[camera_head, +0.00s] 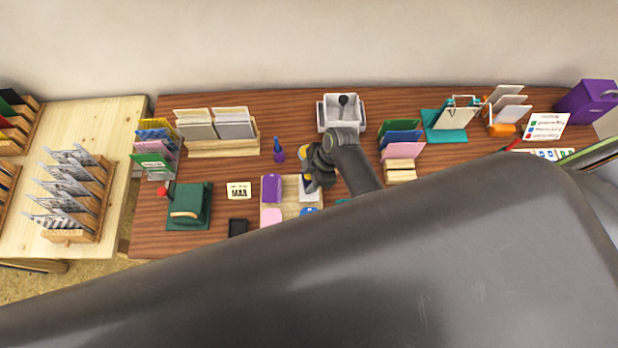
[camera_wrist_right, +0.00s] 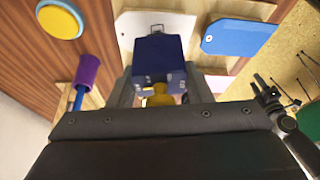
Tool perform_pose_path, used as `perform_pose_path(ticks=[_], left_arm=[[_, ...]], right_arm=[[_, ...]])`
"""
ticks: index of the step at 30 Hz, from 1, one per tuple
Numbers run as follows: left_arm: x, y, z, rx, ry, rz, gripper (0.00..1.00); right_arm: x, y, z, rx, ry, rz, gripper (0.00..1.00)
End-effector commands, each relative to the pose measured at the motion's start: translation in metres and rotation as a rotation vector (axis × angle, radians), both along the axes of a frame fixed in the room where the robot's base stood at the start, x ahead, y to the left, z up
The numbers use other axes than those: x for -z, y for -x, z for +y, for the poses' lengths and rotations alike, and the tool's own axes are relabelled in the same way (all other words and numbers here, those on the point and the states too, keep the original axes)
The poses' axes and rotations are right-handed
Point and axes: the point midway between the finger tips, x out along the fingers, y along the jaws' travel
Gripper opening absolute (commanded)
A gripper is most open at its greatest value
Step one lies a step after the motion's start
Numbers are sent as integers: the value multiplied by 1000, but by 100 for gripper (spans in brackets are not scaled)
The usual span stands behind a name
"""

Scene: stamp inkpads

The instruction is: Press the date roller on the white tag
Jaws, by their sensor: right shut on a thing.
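My right gripper (camera_head: 318,170) is over the wooden tag board (camera_head: 289,192) in the head view. In the right wrist view its fingers (camera_wrist_right: 157,92) are shut on the date roller, a dark blue block (camera_wrist_right: 158,58) with a brass-coloured handle. The white tag (camera_head: 308,194) lies on the board just below the gripper in the head view. It also shows in the wrist view (camera_wrist_right: 128,30), partly hidden behind the roller. I cannot tell whether the roller touches it. My left gripper is not in view.
A purple tag (camera_head: 271,188), a pink tag (camera_head: 271,216) and a blue tag (camera_wrist_right: 238,37) lie near the white tag. A yellow round pad (camera_wrist_right: 58,20) is close by. A white bin (camera_head: 328,118) stands behind.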

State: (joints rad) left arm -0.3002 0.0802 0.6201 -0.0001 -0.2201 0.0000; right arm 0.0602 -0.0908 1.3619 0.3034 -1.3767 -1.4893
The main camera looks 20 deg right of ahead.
Motion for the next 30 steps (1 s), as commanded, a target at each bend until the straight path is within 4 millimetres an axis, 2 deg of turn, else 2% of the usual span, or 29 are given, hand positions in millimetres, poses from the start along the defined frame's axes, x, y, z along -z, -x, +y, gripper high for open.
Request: perform_pose_path(ticks=[18,30], left_arm=[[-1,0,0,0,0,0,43],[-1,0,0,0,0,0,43]], right_arm=[[-49,-1,1,1,-2,-3,23],[-52,-1,1,1,-2,-2,23]])
